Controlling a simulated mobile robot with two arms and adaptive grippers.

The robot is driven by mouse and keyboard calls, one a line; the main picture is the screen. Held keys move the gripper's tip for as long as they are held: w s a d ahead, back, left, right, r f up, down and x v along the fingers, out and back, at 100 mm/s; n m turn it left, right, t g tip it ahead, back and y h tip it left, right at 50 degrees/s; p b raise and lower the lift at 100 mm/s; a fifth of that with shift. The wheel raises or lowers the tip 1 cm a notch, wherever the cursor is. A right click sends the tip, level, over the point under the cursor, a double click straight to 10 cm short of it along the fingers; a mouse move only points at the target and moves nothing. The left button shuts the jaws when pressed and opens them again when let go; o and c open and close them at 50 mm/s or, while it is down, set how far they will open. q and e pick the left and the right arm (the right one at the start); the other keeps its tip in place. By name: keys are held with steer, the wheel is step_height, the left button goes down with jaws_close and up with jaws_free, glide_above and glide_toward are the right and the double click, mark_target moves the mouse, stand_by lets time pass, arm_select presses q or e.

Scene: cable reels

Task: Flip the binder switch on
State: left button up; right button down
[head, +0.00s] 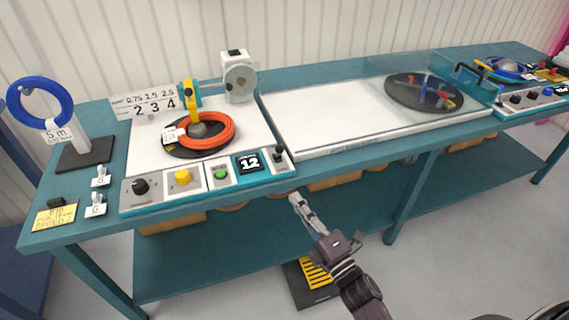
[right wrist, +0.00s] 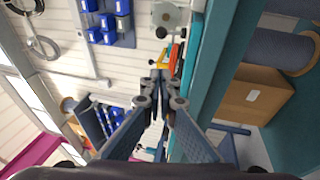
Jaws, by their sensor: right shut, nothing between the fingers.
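A small control panel (head: 205,181) runs along the front edge of the teal bench. At its right end stands a black toggle lever (head: 278,153), next to a display (head: 249,163) reading 12. I take this lever for the binder switch, but no label on it is readable, and I cannot tell its position. My right gripper (head: 295,198) is shut and empty, in front of the bench edge, a little below and right of the lever and apart from it. Its closed fingertips (right wrist: 160,73) also show in the right wrist view. My left gripper is not in view.
The panel also has a black knob (head: 141,187), a yellow knob (head: 184,177) and a green button (head: 221,174). Behind it an orange cable coil (head: 207,133) lies on a black disc. A white tray (head: 310,150) is to the right. A shelf (head: 200,262) runs below.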

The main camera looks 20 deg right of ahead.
glide_toward(279, 149)
steer(key=w+a, duration=0.2)
steer(key=a, duration=0.3)
steer(key=w+d, duration=0.1)
steer(key=w, duration=0.2)
steer(key=shift+w+d+b, duration=0.1)
steer(key=shift+d+b, duration=0.25)
steer(key=shift+d, duration=0.05)
steer(key=shift+w+d, duration=0.25)
steer(key=shift+w, duration=0.1)
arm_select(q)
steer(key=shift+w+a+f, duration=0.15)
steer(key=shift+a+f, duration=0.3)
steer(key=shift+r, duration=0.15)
arm_select(e)
steer(key=shift+r, duration=0.1)
